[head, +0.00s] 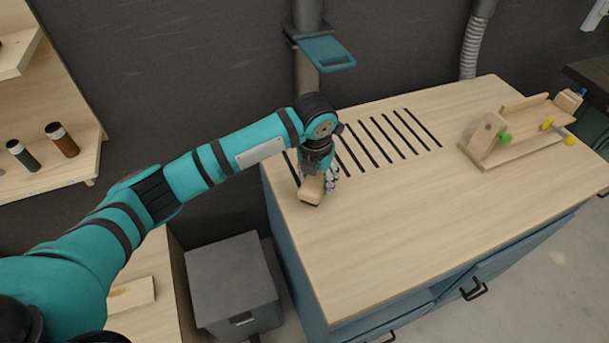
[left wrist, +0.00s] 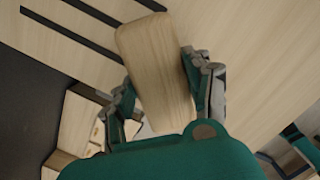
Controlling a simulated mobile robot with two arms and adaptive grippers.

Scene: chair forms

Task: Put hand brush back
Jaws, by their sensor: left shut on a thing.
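The hand brush (head: 311,191) has a pale wooden body and a dark underside edge. It is at the left end of the wooden bench top, by the dark slots. My left gripper (head: 322,182) is shut on it. In the left wrist view the brush (left wrist: 157,70) shows as a rounded wooden block between the two fingers of my left gripper (left wrist: 160,90). I cannot tell whether the brush touches the bench top. My right gripper is not in view.
The slotted bench (head: 400,220) has a clear front half. A wooden jig with green and yellow knobs (head: 520,130) stands at its right. A teal bracket (head: 325,53) on a pipe hangs above the back edge. A grey bin (head: 232,280) stands left of the bench.

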